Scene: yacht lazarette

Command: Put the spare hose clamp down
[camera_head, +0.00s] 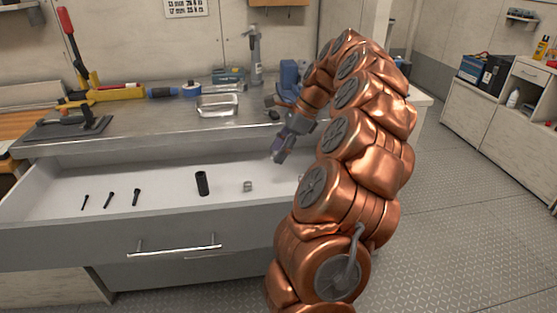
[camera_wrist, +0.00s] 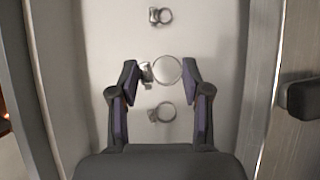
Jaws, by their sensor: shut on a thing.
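My gripper (camera_wrist: 160,85) is shut on a hose clamp (camera_wrist: 167,70), a thin metal ring with its screw housing by the left finger. The gripper (camera_head: 278,156) also shows in the head view, pointing down over the open drawer (camera_head: 165,230); I cannot make out the held clamp there. Two other clamps lie on the drawer's pale floor in the wrist view, one beyond the fingertips (camera_wrist: 161,15) and one between the fingers, nearer the palm (camera_wrist: 162,112). How high the held clamp is above the floor is unclear.
In the drawer, a small clamp (camera_head: 248,186), a black cylinder (camera_head: 202,183) and several dark bolts (camera_head: 109,199) lie to the left. The metal bench top (camera_head: 150,118) behind holds a metal tray (camera_head: 218,105) and tools. Drawer floor between the cylinder and the bolts is bare.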

